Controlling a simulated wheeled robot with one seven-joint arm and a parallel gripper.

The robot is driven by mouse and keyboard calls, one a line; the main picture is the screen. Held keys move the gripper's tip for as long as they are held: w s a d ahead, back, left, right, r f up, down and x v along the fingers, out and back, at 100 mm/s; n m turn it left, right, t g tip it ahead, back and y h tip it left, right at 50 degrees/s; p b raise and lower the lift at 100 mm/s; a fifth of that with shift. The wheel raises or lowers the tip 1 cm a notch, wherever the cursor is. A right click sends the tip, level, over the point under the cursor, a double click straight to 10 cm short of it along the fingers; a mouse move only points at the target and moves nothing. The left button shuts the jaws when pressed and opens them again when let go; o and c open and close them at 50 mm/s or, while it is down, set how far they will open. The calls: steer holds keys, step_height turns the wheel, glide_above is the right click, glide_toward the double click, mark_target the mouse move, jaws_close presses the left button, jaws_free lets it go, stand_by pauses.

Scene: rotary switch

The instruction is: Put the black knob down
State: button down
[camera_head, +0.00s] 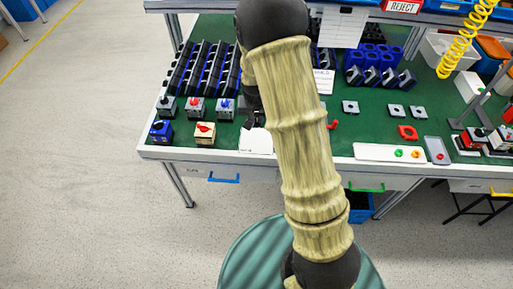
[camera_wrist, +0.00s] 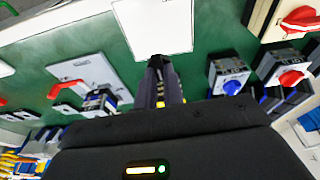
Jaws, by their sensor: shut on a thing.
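My gripper (camera_head: 255,117) is over the green table just behind a white sheet (camera_head: 257,141), partly hidden by my arm. In the wrist view my gripper (camera_wrist: 162,72) points toward the white sheet (camera_wrist: 155,25), its dark fingers close together. It is shut on a small dark thing at its tips, which I take to be the black knob (camera_wrist: 155,61); its shape is hard to make out. I cannot tell whether it touches the table. A grey switch box with a dark knob (camera_head: 166,103) stands at the left.
Beside it are grey switch boxes with a red knob (camera_head: 195,105) and a blue knob (camera_head: 227,107). A white tray (camera_head: 388,153) lies right of my arm. Racks (camera_head: 204,68) stand behind.

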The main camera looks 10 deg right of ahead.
steer(key=shift+w+a+r, duration=0.1)
steer(key=shift+w+r, duration=0.05)
steer(key=shift+r, duration=0.2)
steer(key=shift+f+p, duration=0.3)
steer(key=shift+f, duration=2.85)
steer(key=shift+f, duration=1.9)
steer(key=shift+f, duration=0.1)
steer(key=c, duration=1.5)
jaws_free()
